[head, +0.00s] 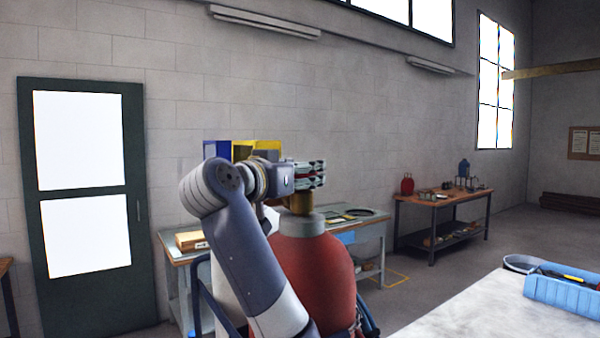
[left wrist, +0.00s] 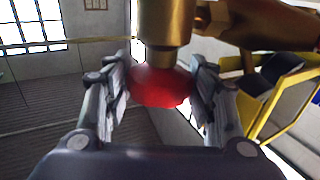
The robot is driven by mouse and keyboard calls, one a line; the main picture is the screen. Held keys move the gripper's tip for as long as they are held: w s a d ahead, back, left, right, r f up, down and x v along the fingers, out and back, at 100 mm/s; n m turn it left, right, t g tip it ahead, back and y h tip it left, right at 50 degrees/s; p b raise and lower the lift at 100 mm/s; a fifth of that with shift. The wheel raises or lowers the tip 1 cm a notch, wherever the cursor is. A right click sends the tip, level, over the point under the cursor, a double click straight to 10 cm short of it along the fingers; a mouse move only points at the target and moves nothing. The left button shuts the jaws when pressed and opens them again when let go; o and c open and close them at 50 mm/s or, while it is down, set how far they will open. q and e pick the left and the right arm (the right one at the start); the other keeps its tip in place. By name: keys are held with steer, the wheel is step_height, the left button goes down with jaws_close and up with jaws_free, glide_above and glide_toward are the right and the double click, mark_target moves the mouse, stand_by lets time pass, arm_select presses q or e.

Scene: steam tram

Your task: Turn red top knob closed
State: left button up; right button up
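The red knob (left wrist: 162,86) sits on a brass valve (left wrist: 166,25) in the left wrist view. In the head view the brass valve (head: 301,204) tops a large red gas cylinder (head: 318,265); a thin strip of red shows between my fingers there. My left gripper (head: 312,175) is at the valve's top. In the left wrist view its two fingers (left wrist: 160,95) lie against the knob's two sides, closed around it. My left arm hides part of the red cylinder. My right gripper is in neither view.
A white cylinder (head: 228,290) stands left of the red one, partly behind my arm. Behind are a workbench (head: 180,250) and blue and yellow bins (head: 217,148). At lower right a pale tabletop (head: 480,315) holds a blue tray (head: 560,292).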

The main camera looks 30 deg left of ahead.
arm_select(q)
steer(key=o, duration=0.4)
steer(key=shift+o, duration=0.3)
steer(key=shift+w, duration=0.2)
steer(key=shift+d, duration=0.1)
steer(key=s, duration=0.8)
steer(key=shift+d, duration=0.3)
